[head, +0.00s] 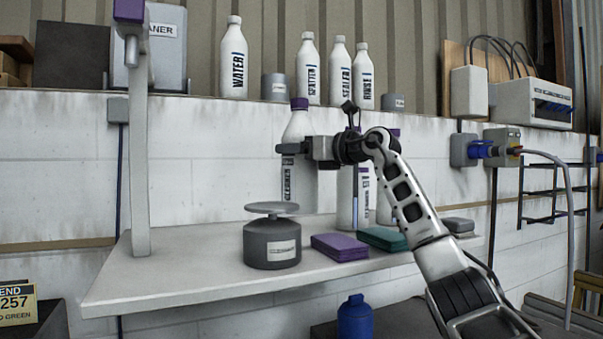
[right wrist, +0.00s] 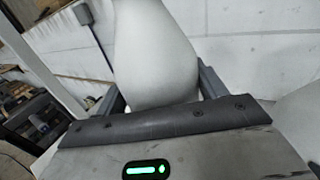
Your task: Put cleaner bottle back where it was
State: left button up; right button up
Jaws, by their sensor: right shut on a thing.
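The cleaner bottle (head: 299,184) is white with a purple cap and dark lettering down its side. It stands upright behind the grey round pot, over the back of the white shelf (head: 180,270). My right gripper (head: 300,149) comes in from the right and is shut around the bottle's upper body. In the right wrist view the white bottle (right wrist: 155,55) fills the space between the two fingers. The pot's lid is close to its base, and I cannot tell whether the base touches the shelf. My left gripper is not in view.
The grey pot (head: 271,246), purple pads (head: 340,247) and green pads (head: 384,239) sit along the shelf front. Other white bottles (head: 345,200) stand right of the held one, partly behind my arm. More bottles (head: 234,60) line the ledge above. The shelf's left part is clear.

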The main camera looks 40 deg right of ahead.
aim_at(302, 173)
jog(key=shift+w+d+f, duration=0.4)
jog(key=shift+d+f, duration=0.15)
jog(key=shift+f, duration=0.2)
jog(key=f, duration=0.3)
jog(key=shift+w+d+f+b, duration=0.15)
jog(key=shift+d+f+b, duration=0.1)
jog(key=shift+f+b, duration=0.1)
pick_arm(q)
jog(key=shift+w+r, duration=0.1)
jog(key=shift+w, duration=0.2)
pick_arm(e)
jog(key=shift+r, duration=0.1)
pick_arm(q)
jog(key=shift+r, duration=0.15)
pick_arm(e)
jog(key=o, duration=1.1)
jog(key=shift+f, duration=0.25)
jog(key=o, duration=0.4)
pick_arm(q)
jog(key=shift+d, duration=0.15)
pick_arm(e)
jog(key=shift+a, duration=0.1)
jog(key=shift+r, duration=0.1)
